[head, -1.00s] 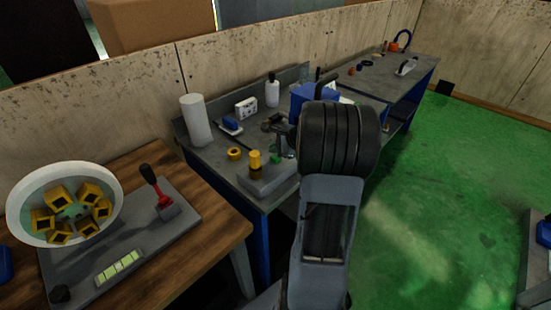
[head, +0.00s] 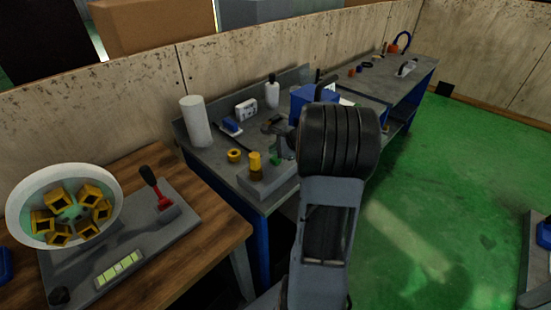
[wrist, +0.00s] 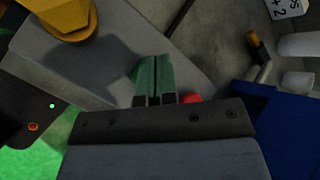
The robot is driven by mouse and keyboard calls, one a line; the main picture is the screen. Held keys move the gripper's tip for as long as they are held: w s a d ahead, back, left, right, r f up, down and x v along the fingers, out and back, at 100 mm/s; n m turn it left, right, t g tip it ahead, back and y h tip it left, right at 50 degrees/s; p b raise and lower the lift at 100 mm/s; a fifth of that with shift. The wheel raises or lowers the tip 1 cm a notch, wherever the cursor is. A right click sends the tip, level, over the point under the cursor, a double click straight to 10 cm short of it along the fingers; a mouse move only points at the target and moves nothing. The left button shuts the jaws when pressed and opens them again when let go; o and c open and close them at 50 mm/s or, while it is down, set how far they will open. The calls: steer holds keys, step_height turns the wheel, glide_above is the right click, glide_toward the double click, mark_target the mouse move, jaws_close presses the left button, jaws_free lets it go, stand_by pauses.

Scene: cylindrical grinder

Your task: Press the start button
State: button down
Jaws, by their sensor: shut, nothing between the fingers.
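My gripper (wrist: 155,78) is shut and empty, its two green fingers side by side in the wrist view. The fingers point at the grey box (wrist: 95,55) and overlap its surface; I cannot tell whether they touch it. A brighter green edge (wrist: 135,70) shows just left of the fingers. It may be a green button mostly hidden behind them. A red round button (wrist: 192,98) shows right of the fingers, partly covered by my gripper. In the head view the grey box (head: 266,184) sits on the workbench, and the fingertip area is small and partly blocked by my arm.
A yellow-topped post (wrist: 68,18) stands on the box, left of my fingers. A blue box (wrist: 270,130) lies to the right, near white cylinders (wrist: 298,45). In the head view a yellow ring (head: 234,155) and a white roll (head: 195,121) stand on the bench.

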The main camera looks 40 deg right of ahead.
mark_target(276, 159)
steer(key=shift+f, duration=0.1)
stand_by(0.7)
steer(key=shift+f+b, duration=0.3)
steer(key=shift+b, duration=0.15)
steer(key=shift+f+b, duration=0.55)
steer(key=shift+f, duration=0.05)
stand_by(0.7)
steer(key=shift+r, duration=0.1)
steer(key=shift+r+p, duration=0.8)
steer(key=shift+r, duration=0.1)
steer(key=shift+r, duration=0.1)
step_height(276, 159, up, 5)
steer(key=p, duration=0.4)
stand_by(1.0)
